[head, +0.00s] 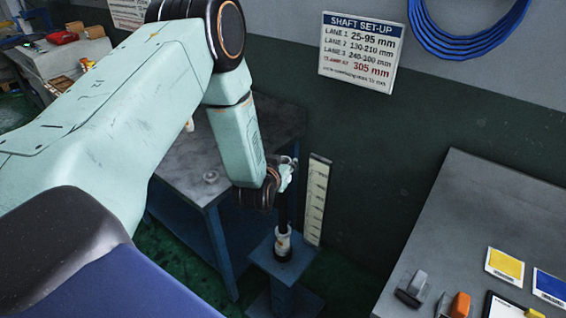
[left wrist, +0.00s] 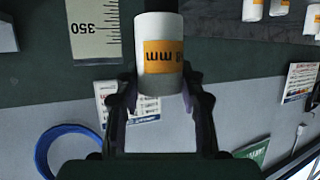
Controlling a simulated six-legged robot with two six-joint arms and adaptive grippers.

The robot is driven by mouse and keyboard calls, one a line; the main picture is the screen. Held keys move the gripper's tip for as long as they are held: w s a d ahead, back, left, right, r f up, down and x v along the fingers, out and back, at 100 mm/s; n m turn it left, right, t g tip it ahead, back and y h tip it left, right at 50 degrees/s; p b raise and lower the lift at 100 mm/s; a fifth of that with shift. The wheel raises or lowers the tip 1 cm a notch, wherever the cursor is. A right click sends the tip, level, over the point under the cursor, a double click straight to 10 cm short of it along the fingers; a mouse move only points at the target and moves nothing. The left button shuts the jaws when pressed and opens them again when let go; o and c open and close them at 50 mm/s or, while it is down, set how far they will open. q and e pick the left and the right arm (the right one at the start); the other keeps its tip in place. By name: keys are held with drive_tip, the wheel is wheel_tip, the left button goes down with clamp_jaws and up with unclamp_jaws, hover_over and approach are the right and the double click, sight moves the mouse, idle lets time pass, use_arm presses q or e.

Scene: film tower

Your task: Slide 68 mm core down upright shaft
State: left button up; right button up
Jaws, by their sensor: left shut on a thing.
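My left gripper (left wrist: 160,100) is shut on a white core (left wrist: 160,25) with an orange label; the label reads upside down and ends in "mm", with its number partly hidden. In the head view the left gripper (head: 287,178) is at the upper part of the dark upright shaft (head: 283,210), and the held core is mostly hidden there. I cannot tell whether the core is around the shaft or beside it. A pale ring-like piece with a dark and yellowish band (head: 283,239) sits around the shaft's foot, on a blue stand (head: 267,258). My right gripper is not in view.
A ruler board (head: 317,200) stands upright just right of the shaft. A grey table (head: 185,170) is to the left. A grey bench (head: 470,230) with clamps and coloured cards is at the right. A SHAFT SET-UP sign (head: 361,52) hangs on the wall.

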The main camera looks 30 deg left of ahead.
use_arm(q)
drive_tip(key=shift+a, duration=0.2)
drive_tip(key=shift+f, duration=0.1)
drive_tip(key=b, duration=0.7)
hover_over(281, 218)
drive_tip(key=w, duration=0.1)
wheel_tip(281, 218, down, 8)
wheel_tip(281, 218, down, 14)
drive_tip(key=b, duration=1)
drive_tip(key=shift+w+a, duration=0.15)
drive_tip(key=o, duration=1.2)
